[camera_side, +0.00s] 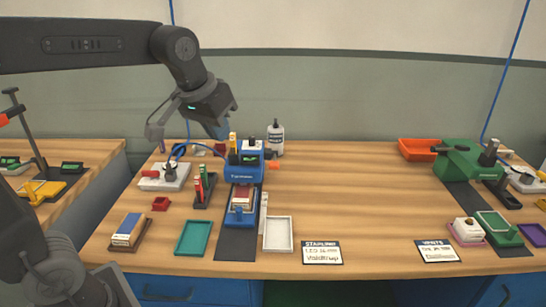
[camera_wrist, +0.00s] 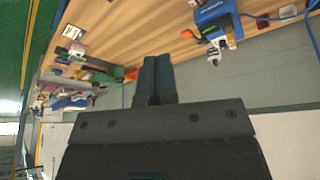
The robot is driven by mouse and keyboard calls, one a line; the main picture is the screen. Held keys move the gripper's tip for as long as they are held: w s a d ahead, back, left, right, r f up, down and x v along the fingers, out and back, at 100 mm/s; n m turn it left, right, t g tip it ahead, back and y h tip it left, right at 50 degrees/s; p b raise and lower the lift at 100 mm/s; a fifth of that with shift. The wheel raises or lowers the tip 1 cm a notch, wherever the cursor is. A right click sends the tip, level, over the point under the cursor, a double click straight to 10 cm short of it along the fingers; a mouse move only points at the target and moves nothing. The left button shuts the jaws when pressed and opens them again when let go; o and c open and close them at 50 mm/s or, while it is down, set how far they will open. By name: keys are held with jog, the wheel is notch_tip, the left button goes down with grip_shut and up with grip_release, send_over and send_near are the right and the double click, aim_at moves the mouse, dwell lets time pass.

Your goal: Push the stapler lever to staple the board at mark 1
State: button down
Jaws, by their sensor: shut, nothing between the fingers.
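The blue stapler (camera_side: 243,172) stands at the back of the bench in the side view, with a dark upright handle and a yellow piece on its top. It also shows at the top right of the wrist view (camera_wrist: 213,14). A reddish board (camera_side: 242,194) lies in a blue holder in front of it, on a dark track. The mark on the board is too small to read. My gripper (camera_side: 218,132) is above and left of the stapler, apart from it. In the wrist view its dark blue fingers (camera_wrist: 157,76) are together and empty.
A white tray (camera_side: 278,246), teal tray (camera_side: 193,251) and rack of red and green pieces (camera_side: 203,188) surround the track. A white bottle (camera_side: 275,142) stands behind right. A green machine (camera_side: 462,162) is at the right. The bench middle is clear.

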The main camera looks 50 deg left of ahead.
jog(key=w+a+f+n+g, duration=0.1)
jog(key=w+a+n+g, duration=0.3)
jog(key=w, duration=1)
jog(key=n+t+y, duration=0.1)
jog(key=n, duration=0.1)
send_over(273, 163)
jog(key=s+d, duration=0.2)
jog(key=s+d+x, duration=0.1)
jog(key=x, duration=0.6)
jog(key=shift+f, duration=0.3)
jog(key=x, duration=1.3)
jog(key=shift+s+d, duration=0.15)
jog(key=shift+d, duration=0.15)
jog(key=shift+f, duration=0.45)
jog(key=shift+s+d+f, duration=0.1)
